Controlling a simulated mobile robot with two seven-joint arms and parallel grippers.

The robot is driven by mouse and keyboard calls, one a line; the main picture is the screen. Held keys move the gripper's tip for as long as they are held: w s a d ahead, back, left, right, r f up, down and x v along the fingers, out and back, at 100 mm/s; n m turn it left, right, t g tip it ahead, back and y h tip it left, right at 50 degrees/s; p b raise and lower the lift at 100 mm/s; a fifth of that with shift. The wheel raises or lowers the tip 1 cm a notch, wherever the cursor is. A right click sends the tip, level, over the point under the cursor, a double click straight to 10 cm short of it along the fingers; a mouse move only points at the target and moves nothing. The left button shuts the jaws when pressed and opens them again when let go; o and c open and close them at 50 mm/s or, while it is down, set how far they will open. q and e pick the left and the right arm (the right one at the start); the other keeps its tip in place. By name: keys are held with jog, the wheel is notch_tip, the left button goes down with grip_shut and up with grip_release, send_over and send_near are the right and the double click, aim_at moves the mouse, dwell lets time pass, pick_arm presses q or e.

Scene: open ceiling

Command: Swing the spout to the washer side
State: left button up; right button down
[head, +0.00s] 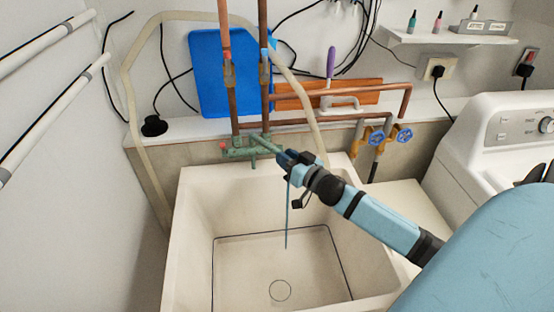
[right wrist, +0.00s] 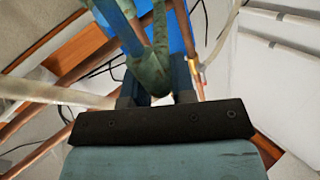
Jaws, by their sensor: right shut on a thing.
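The green, weathered faucet (head: 238,153) sits at the back edge of the pale sink (head: 185,230), below two copper pipes. Its spout (head: 264,144) reaches forward and right over the basin. My right gripper (head: 287,158) is shut on the spout near its outer end, which it partly hides in the head view. In the right wrist view the green spout (right wrist: 150,68) lies between the dark fingers. A thin blue stream (head: 287,220) hangs below the gripper into the basin. The white washer (head: 490,135) stands to the right. My left gripper is not in view.
Copper pipes (head: 235,100) rise behind the faucet. A blue board (head: 210,75) leans on the wall. The space above the basin is otherwise clear.

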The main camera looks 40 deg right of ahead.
jog(key=d+n+y+p, duration=0.1)
jog(key=d+y, duration=0.1)
jog(key=shift+w+d+n+y, duration=0.1)
jog(key=shift+w+n+y, duration=0.05)
jog(key=shift+n+y, duration=0.15)
dwell(0.3)
jog(key=c, duration=1.2)
grip_release()
jog(key=shift+o, duration=0.8)
